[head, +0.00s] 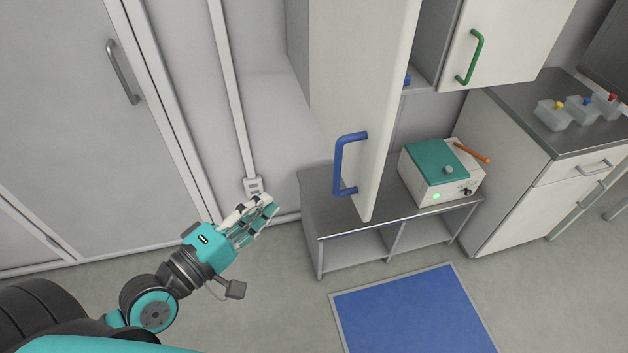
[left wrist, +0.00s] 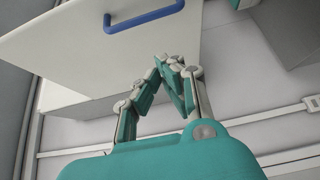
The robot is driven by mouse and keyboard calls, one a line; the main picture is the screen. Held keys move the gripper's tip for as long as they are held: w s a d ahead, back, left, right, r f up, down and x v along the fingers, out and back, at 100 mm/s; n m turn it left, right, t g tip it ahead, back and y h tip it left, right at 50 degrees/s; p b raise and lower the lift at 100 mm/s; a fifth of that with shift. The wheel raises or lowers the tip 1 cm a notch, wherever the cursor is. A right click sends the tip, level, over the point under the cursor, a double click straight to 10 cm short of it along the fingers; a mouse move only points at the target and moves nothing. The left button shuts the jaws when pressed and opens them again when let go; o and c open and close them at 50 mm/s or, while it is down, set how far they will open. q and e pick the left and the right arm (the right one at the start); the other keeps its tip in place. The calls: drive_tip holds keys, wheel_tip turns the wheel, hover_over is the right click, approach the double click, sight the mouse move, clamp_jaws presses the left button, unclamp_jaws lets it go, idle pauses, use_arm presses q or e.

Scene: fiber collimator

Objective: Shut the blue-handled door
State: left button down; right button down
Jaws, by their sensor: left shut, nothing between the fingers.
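The blue-handled door (head: 362,80) is a pale panel of the wall cabinet and stands swung open, towards me. Its blue handle (head: 340,165) is on the face turned to the left, near the lower free edge. The door also shows in the left wrist view (left wrist: 80,55), with the blue handle (left wrist: 145,20) at the top. My left gripper (head: 272,205) is shut and empty, to the left of and below the handle, apart from it. In the left wrist view its fingertips (left wrist: 170,65) meet in front of the door's lower part. My right gripper is not in view.
A green-handled cabinet door (head: 500,40) is at the upper right. A low bench (head: 345,213) below the open door carries a white and teal device (head: 440,170). A counter (head: 545,140) stands at the right. A blue mat (head: 415,310) lies on the floor.

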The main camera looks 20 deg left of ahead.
use_arm(q)
drive_tip(key=w+d+p, duration=0.4)
drive_tip(key=w+d, duration=0.2)
drive_tip(key=w, duration=0.2)
drive_tip(key=shift+w+d, duration=0.2)
drive_tip(key=shift+w, duration=0.05)
drive_tip(key=shift+a, duration=0.1)
